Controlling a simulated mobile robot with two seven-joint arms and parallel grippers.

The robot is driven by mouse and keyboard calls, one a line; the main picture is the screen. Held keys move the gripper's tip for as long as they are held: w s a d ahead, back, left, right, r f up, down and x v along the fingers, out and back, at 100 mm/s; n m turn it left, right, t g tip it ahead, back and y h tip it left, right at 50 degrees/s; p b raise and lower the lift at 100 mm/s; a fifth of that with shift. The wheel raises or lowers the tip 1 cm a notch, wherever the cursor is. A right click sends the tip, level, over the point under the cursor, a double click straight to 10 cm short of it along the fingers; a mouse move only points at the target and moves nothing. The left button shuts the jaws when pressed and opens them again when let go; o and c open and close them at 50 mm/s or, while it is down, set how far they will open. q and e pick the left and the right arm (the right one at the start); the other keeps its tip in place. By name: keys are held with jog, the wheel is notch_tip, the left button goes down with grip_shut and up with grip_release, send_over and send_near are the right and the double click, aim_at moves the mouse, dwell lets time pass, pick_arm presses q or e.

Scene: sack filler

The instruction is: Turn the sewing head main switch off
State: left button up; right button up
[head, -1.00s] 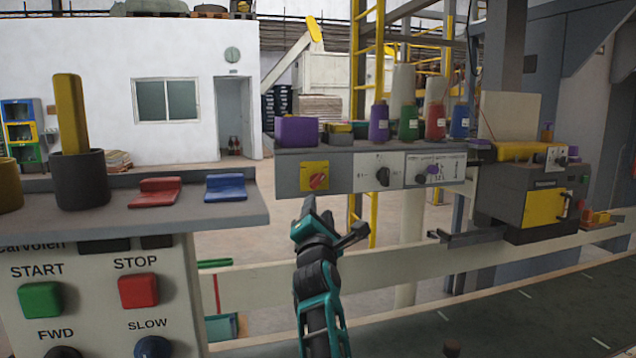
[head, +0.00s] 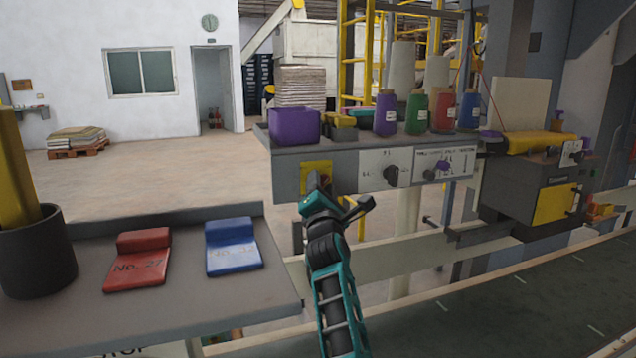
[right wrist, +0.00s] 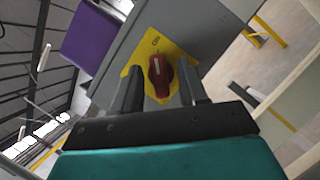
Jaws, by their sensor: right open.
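The main switch is a red rotary knob (right wrist: 160,76) on a yellow plate (right wrist: 183,57), seen in the right wrist view. In the head view the yellow plate (head: 311,170) is on the left of the grey panel's front, and my gripper partly covers the knob. "ON" is lettered on the plate near the knob. My right gripper (right wrist: 160,90) is open, its two fingers on either side of the knob in the picture. I cannot tell whether they touch it. In the head view the right gripper (head: 318,184) is in front of the plate. My left gripper is not in view.
A purple bin (head: 294,126) and several thread cones, such as the green one (head: 416,114), stand on the panel's shelf. The sewing head (head: 540,190) is at the right. A nearer shelf (head: 180,295) holds red and blue tags. The conveyor belt (head: 500,300) runs below.

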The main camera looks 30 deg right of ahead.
jog(key=shift+s, duration=0.1)
jog(key=shift+c, duration=0.6)
jog(key=c, duration=0.6)
